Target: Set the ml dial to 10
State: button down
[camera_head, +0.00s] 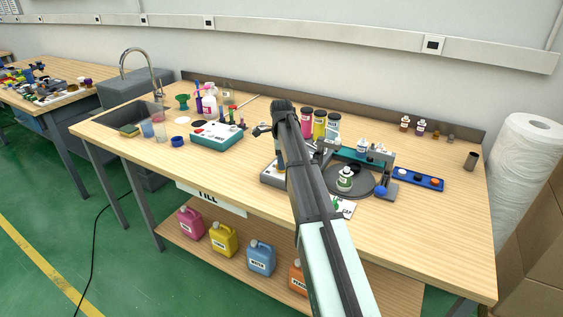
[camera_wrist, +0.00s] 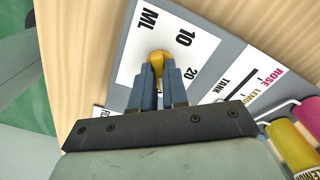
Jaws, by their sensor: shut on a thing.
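The ml dial's yellow knob (camera_wrist: 159,56) shows in the wrist view on a white plate (camera_wrist: 140,42) printed ML, 10 and 20. My gripper (camera_wrist: 158,74) is shut on the knob, with one blue finger on each side. The 10 mark (camera_wrist: 185,38) is up and right of the knob; the 20 mark (camera_wrist: 191,72) is lower right, partly behind a finger. Which number the dial points to I cannot tell. In the head view my arm hides most of the grey dial box (camera_head: 270,176).
The panel also carries TANK, ROSE and LEMON labels. In the wrist view, pink (camera_wrist: 300,146) and yellow (camera_wrist: 288,138) containers stand close at lower right. In the head view, a round dark plate with a small bottle (camera_head: 344,179) and a blue tray (camera_head: 419,179) lie right of my arm.

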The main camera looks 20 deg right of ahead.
jog(key=n, duration=0.5)
jog(key=shift+n, duration=0.4)
jog(key=n, duration=1.1)
jog(key=shift+n, duration=0.4)
jog(key=n, duration=0.5)
jog(key=shift+n, duration=0.4)
jog(key=c, duration=1.1)
grip_release()
jog(key=shift+c, duration=0.2)
jog(key=shift+r, duration=0.1)
notch_tip(320, 180, up, 14)
jog(key=shift+f, duration=0.2)
